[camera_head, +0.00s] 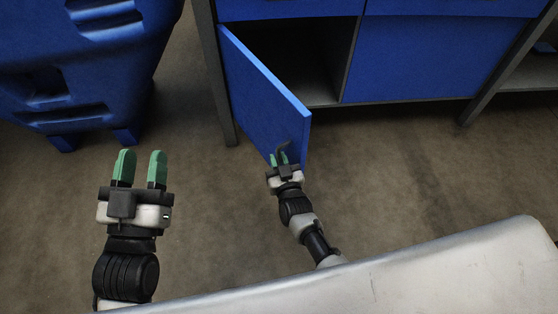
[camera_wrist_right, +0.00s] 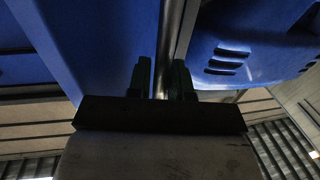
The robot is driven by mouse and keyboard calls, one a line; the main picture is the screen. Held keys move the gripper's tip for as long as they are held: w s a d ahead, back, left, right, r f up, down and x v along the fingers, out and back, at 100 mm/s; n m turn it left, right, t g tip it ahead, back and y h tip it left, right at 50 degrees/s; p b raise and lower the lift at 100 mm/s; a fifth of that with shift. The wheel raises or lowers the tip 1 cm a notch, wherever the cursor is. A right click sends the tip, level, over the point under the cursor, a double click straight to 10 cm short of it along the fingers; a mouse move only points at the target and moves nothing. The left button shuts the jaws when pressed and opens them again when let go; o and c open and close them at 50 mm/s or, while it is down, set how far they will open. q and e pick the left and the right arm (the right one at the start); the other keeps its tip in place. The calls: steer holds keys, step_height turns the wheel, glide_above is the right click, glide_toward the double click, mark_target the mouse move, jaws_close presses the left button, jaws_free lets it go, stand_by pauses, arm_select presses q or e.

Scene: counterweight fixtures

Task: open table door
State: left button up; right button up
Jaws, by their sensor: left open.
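The blue table door (camera_head: 262,95) is hinged on its left side and stands swung open toward me, showing the dark inside of the cabinet (camera_head: 300,60). A dark handle (camera_head: 283,146) sits near the door's free edge. My right gripper (camera_head: 280,159) is at this handle, with its green fingers close on either side. In the right wrist view, the grey bar of the handle (camera_wrist_right: 170,45) runs between the two fingers, which appear closed on it. My left gripper (camera_head: 139,169) is empty, its green fingers apart, over the floor left of the door.
A blue bin (camera_head: 85,60) stands at the upper left, near the cabinet's grey leg (camera_head: 213,70). A closed blue panel (camera_head: 420,58) is right of the opening. Floor between the bin and door is clear. A pale surface (camera_head: 400,285) crosses the bottom.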

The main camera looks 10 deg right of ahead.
steer(key=shift+o, duration=1.4)
steer(key=shift+s, duration=0.55)
arm_select(q)
step_height(320, 180, down, 10)
steer(key=s+a+g+y+p, duration=0.1)
steer(key=a+g+y+p, duration=0.1)
steer(key=g, duration=0.6)
steer(key=shift+s+a+r+y+p, duration=0.15)
steer(key=shift+s+r+y+p, duration=0.1)
steer(key=shift+s+y+p, duration=0.25)
arm_select(e)
steer(key=s, duration=0.9)
steer(key=shift+s+d, duration=0.35)
steer(key=shift+d, duration=0.05)
arm_select(q)
steer(key=shift+w, duration=0.15)
